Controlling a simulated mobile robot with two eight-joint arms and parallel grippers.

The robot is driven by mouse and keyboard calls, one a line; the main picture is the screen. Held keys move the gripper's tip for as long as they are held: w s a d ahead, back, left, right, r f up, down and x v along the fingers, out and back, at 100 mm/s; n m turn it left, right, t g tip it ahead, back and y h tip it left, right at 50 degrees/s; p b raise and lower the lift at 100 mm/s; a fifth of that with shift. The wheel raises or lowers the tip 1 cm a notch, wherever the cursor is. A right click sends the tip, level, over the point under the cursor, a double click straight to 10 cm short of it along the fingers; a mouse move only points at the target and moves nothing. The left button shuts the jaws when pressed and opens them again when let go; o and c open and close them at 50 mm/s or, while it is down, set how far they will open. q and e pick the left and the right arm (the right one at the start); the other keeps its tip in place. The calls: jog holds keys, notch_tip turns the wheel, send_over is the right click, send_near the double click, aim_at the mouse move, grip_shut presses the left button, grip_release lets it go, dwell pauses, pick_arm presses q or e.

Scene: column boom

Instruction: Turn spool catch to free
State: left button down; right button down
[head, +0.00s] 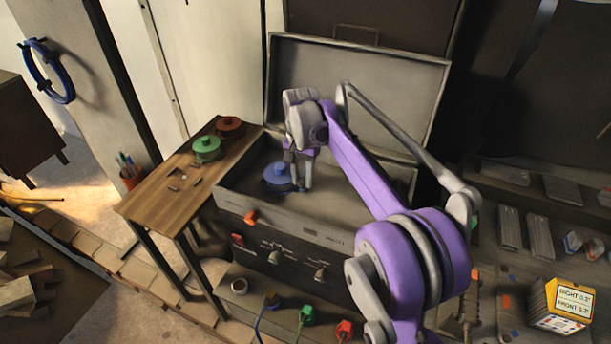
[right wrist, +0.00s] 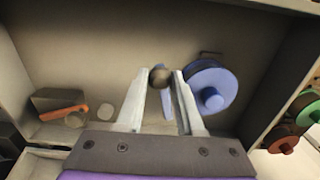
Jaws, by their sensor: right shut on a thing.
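My right gripper (head: 302,186) reaches down into an open case (head: 300,228), beside a blue spool (head: 277,177). In the right wrist view its two pale fingers (right wrist: 160,80) close around a small dark round knob, the spool catch (right wrist: 160,76). A narrow blue-grey piece shows below the knob between the fingers. The blue spool (right wrist: 211,88) lies just right of the fingers in that view; its hub faces the camera. The fingers hide part of the catch, and its setting cannot be read. My left gripper is not in view.
A green spool (head: 207,148) and a red spool (head: 230,126) sit on the wooden side table (head: 150,204). The raised lid (head: 390,85) stands behind the case. The front panel has an orange latch (head: 250,217) and knobs. My purple arm crosses the case's right side.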

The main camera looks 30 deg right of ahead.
jog(key=shift+w+a+m, duration=0.15)
jog(key=shift+m, duration=0.25)
dwell(0.3)
jog(key=c, duration=0.5)
grip_release()
jog(key=shift+c, duration=0.2)
jog(key=shift+r, duration=0.1)
notch_tip(320, 180, up, 11)
jog(key=p, duration=0.1)
jog(key=shift+f, duration=0.2)
